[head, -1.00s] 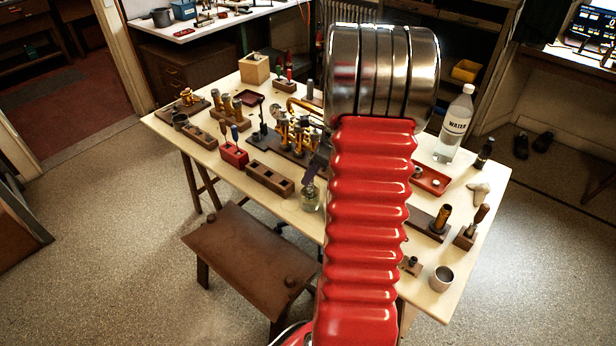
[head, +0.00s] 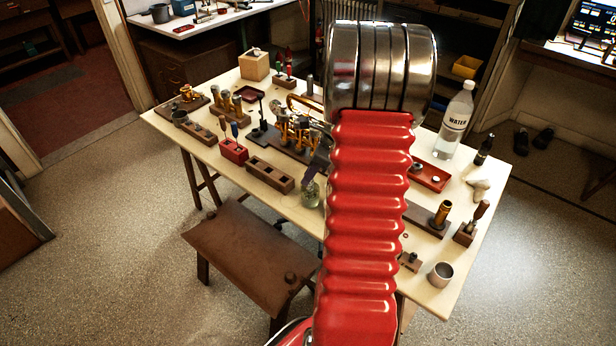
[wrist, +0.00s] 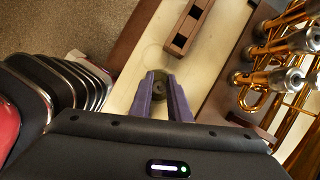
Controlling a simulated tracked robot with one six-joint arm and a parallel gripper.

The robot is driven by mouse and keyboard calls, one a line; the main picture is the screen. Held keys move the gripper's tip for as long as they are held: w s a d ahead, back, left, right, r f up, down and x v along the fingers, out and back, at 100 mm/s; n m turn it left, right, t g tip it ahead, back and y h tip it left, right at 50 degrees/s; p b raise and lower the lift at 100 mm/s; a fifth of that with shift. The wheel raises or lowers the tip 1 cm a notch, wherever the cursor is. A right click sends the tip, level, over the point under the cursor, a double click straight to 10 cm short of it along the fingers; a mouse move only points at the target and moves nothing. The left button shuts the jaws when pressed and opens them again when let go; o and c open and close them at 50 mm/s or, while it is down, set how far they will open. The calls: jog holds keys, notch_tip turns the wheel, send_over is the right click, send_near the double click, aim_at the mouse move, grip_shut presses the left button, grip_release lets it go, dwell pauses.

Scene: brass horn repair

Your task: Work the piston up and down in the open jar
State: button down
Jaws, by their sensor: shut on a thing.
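The open glass jar (head: 311,195) stands at the front edge of the workbench, partly hidden by my red arm in the head view. My gripper (wrist: 161,88) has purple fingers pointing down at the jar. They are shut on the piston, whose dark round end (wrist: 158,87) shows between the fingertips in the wrist view. In the head view the fingers are at the jar's mouth, and the arm covers most of the gripper. How deep the piston sits in the jar cannot be told.
A dark wooden block with square slots (head: 268,175) lies left of the jar. The brass horn valves (head: 296,128) are behind it. A water bottle (head: 457,120), a red tray (head: 431,176) and a metal cup (head: 440,275) stand on the right. A brown stool (head: 250,250) is in front.

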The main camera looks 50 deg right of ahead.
jog(key=shift+r, duration=0.8)
jog(key=shift+f, duration=0.15)
jog(key=shift+f, duration=1.05)
jog(key=shift+r, duration=0.15)
jog(key=shift+r, duration=1.05)
jog(key=shift+r, duration=3.85)
